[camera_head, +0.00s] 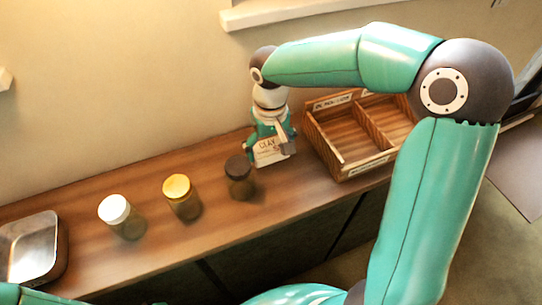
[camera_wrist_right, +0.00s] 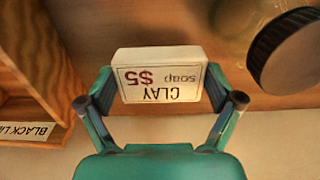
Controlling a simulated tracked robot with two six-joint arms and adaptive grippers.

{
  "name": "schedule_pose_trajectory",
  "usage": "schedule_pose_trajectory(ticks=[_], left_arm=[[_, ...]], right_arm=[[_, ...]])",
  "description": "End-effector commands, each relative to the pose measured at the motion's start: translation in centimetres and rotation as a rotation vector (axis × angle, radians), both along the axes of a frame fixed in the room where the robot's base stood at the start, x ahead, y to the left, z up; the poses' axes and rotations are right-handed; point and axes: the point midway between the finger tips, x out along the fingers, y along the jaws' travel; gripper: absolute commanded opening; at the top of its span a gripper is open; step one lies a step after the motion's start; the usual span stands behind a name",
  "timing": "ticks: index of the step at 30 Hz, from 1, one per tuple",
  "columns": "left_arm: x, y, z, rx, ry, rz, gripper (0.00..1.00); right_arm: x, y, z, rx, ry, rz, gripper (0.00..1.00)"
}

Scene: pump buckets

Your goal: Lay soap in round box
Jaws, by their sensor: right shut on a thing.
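The soap (camera_head: 271,151) is a pale block labelled "CLAY soap $5"; its label shows upside down in the right wrist view (camera_wrist_right: 160,78). My right gripper (camera_head: 272,141) is shut on it, with one finger on each side. The soap is over or on the wooden counter, between the dark-lidded jar and the wooden crate; I cannot tell whether it touches the counter. A metal tin with rounded corners (camera_head: 56,262) is at the far left and looks empty. No other rounded box shows. My left gripper is out of view.
A wooden crate (camera_head: 344,176) with a divider and labels stands right of the soap. Jars with a dark lid (camera_head: 238,167), yellow lid (camera_head: 177,187) and white lid (camera_head: 114,209) stand in a row between soap and tin. The counter (camera_head: 95,270) is bare along its front.

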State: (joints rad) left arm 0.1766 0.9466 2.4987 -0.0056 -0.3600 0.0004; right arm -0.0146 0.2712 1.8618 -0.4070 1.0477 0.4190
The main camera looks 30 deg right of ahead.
Motion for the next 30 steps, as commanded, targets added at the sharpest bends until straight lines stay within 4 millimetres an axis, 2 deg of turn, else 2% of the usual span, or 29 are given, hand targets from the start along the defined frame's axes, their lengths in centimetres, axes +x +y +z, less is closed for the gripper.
schedule_pose_trajectory(ticks=[7,19,20,21,30], left_arm=[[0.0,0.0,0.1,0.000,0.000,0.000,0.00],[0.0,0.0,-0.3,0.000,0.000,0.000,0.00],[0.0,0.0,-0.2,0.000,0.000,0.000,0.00],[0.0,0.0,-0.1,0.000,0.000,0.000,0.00],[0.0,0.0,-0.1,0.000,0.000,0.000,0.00]], right_arm=[[-0.1,0.0,-3.4,0.000,0.005,0.000,0.51],[0.0,0.0,-4.1,0.000,0.001,0.000,0.51],[0.0,0.0,-4.0,0.000,0.001,0.000,0.94],[-0.1,0.0,-3.9,0.000,0.002,0.000,1.00],[-0.1,0.0,-3.9,0.000,0.002,-0.001,1.00]])
